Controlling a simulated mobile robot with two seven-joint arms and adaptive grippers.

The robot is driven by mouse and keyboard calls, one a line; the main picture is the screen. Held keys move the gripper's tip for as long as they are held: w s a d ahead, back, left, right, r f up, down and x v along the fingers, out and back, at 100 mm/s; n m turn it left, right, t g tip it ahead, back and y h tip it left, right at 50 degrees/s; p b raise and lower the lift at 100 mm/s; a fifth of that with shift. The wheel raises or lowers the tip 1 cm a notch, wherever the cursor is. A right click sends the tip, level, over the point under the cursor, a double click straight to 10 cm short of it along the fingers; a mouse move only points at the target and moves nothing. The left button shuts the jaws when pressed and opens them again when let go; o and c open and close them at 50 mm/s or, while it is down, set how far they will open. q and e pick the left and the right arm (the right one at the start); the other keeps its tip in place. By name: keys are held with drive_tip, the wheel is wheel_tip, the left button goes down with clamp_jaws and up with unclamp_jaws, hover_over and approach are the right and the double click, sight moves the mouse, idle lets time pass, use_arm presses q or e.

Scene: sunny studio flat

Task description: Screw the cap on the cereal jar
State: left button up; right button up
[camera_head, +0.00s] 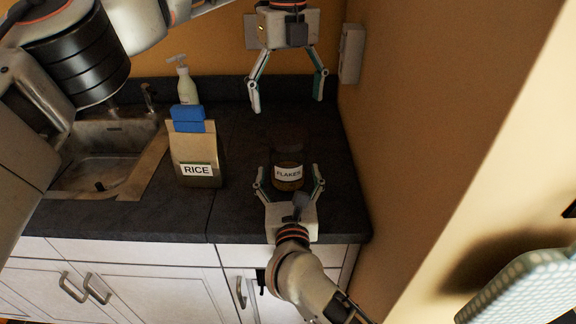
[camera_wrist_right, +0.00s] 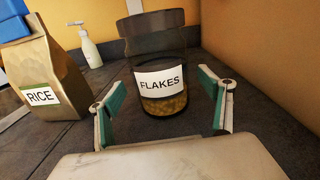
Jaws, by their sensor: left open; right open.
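The cereal jar (camera_head: 289,172), labelled FLAKES, stands upright on the dark counter. It also shows in the right wrist view (camera_wrist_right: 161,92), with flakes low inside. A dark cap (camera_wrist_right: 146,24) shows at the jar's top; I cannot tell whether it is seated or screwed on. My right gripper (camera_head: 289,169) is open, low at the jar's near side, with one finger on each side. In the right wrist view a gap shows between the jar and the fingers. My left gripper (camera_head: 287,103) is open and empty, pointing down above the jar.
A paper RICE bag (camera_head: 197,155) with a blue clip (camera_head: 188,120) stands left of the jar. A white pump bottle (camera_head: 186,84) stands behind it. A sink (camera_head: 105,150) is at the left. The wall (camera_head: 400,130) is close on the right.

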sight(288, 134)
drive_tip(key=shift+w, duration=1.4)
clamp_jaws()
use_arm(q)
drive_tip(key=n, duration=1.3)
drive_tip(key=shift+f, duration=0.1)
drive_tip(key=shift+f, duration=3.9)
